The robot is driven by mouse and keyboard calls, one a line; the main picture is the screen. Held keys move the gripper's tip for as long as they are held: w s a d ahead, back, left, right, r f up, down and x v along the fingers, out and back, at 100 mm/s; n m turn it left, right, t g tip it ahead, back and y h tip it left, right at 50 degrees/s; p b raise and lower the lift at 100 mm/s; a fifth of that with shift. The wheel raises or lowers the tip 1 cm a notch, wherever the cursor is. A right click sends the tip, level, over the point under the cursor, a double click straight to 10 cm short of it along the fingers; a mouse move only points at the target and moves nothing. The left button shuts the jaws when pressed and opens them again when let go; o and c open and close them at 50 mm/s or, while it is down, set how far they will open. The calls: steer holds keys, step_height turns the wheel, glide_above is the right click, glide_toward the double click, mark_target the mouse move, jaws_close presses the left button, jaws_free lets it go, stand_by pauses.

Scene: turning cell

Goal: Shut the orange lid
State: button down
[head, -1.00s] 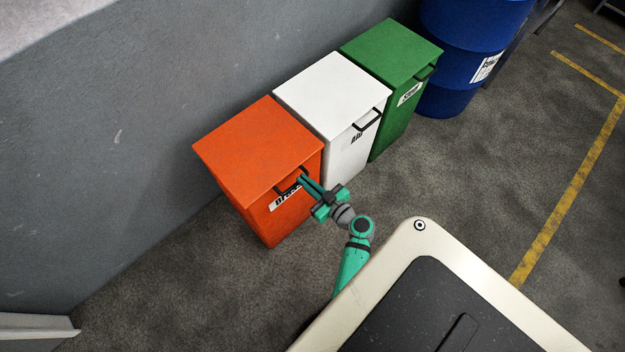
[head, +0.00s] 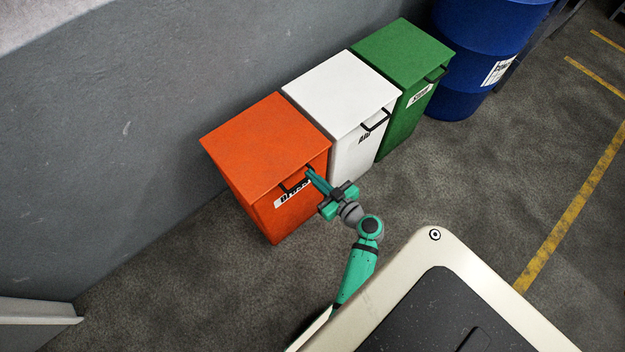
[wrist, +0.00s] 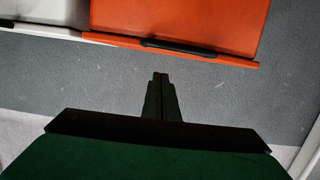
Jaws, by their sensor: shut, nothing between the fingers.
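The orange lid (head: 265,140) lies level, or nearly so, on the orange bin (head: 276,219) in the head view. I cannot tell whether a thin gap is left under it. A black handle (head: 290,188) is at its front edge, above a white label. My gripper (head: 308,171) is shut and empty, its tips in front of the lid's edge, overlapping the handle's right end in the picture. Contact is unclear. In the wrist view, the shut fingers (wrist: 160,77) point at the orange edge with its black handle (wrist: 178,47), apart from it in the picture.
A white bin (head: 345,90) stands right beside the orange one, then a green bin (head: 405,50) and a blue drum (head: 480,60). The grey wall (head: 110,130) is close behind the bins. Open floor (head: 470,165) lies right of my arm.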

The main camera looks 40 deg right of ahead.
steer(key=s+f, duration=0.4)
steer(key=s, duration=0.4)
steer(key=shift+s+a+f, duration=0.2)
steer(key=shift+s+f, duration=0.05)
steer(key=shift+f, duration=0.15)
steer(key=s+a+f+m+g+h, duration=0.1)
steer(key=s+a+f+g, duration=0.25)
steer(key=a, duration=0.55)
steer(key=s+a+f+m+g, duration=0.15)
steer(key=s+a, duration=0.25)
steer(key=a, duration=0.5)
steer(key=s+a+r+n+t, duration=0.1)
steer(key=a+r, duration=0.3)
steer(key=r, duration=0.4)
steer(key=s+a+r+n+t+y, duration=0.1)
steer(key=s+a+r+t, duration=0.1)
steer(key=a+r, duration=0.3)
steer(key=s+a+r+n+t, duration=0.1)
steer(key=a+r, duration=0.3)
steer(key=r, duration=0.8)
steer(key=shift+s+a+r+t+y, duration=0.3)
steer(key=shift+s+t+y, duration=0.1)
steer(key=shift+s, duration=0.4)
